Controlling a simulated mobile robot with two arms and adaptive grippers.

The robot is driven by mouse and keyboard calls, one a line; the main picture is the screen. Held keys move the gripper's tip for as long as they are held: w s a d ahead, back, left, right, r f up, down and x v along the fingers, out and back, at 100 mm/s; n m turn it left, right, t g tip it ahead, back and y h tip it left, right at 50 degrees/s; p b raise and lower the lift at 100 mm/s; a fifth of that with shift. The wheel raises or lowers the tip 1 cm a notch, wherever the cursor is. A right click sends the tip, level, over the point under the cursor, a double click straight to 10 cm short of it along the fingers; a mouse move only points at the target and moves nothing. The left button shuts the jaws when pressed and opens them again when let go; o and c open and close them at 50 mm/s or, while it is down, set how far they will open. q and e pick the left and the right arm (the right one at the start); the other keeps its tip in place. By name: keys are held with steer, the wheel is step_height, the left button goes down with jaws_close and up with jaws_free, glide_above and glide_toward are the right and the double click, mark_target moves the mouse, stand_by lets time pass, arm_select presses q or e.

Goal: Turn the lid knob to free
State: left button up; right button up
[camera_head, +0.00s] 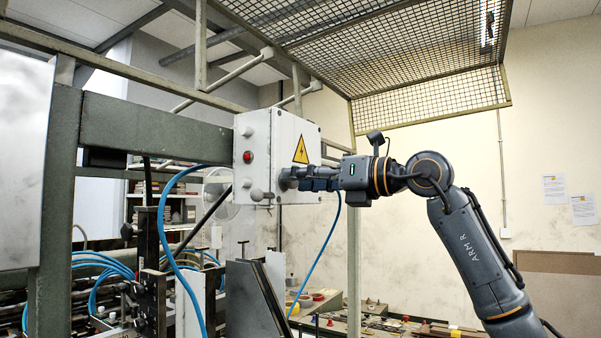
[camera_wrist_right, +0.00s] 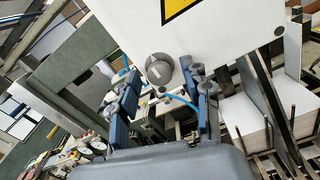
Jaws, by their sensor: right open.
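A white electrical box (camera_head: 290,145) with a yellow warning triangle hangs on the frame in the head view. It also fills the top of the right wrist view (camera_wrist_right: 225,50). A round grey lid knob (camera_wrist_right: 159,70) with a pale line across it sits near the lid's edge in the wrist view. In the head view the knob (camera_head: 287,180) is partly covered by my gripper. My right gripper (camera_wrist_right: 166,80) is open, its blue-backed fingers either side of the knob; contact cannot be told. It also shows at the lid in the head view (camera_head: 295,180). My left gripper is not in view.
A red button (camera_head: 247,156) and a grey ball-shaped knob (camera_head: 257,195) are on the box's left side. Blue hoses (camera_head: 165,230) run past the machine on the left. A steel post (camera_head: 354,250) stands behind my right arm. A wire mesh guard (camera_head: 430,60) hangs overhead.

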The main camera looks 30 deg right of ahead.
steer(key=shift+w+a, duration=0.15)
steer(key=shift+w, duration=0.05)
steer(key=shift+c, duration=0.6)
jaws_close()
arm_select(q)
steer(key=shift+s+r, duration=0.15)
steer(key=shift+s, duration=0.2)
